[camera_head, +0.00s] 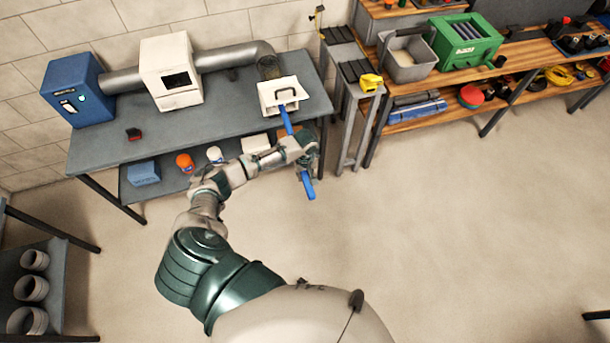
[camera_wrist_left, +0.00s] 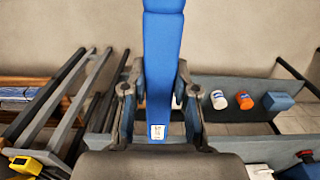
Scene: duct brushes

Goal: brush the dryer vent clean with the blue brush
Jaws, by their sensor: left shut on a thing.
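The blue brush (camera_head: 308,187) is held in my left gripper (camera_head: 303,160). One blue length points down toward the floor; another blue length points up to the front edge of the white vent box (camera_head: 292,94) on the grey bench. Whether it touches or enters the box cannot be told. In the left wrist view, the blue brush handle (camera_wrist_left: 163,50) with a small white label runs between the two fingers of the left gripper (camera_wrist_left: 157,88), which are shut on it. The bristles are not visible. My right gripper is out of view.
A grey duct (camera_head: 228,57) links a blue unit (camera_head: 72,90), a white housing (camera_head: 171,72) and an elbow behind the vent box. Bottles and a blue block (camera_head: 143,173) sit on the grey bench's (camera_head: 120,112) lower shelf. A wooden bench stands right; the floor (camera_head: 440,210) is clear.

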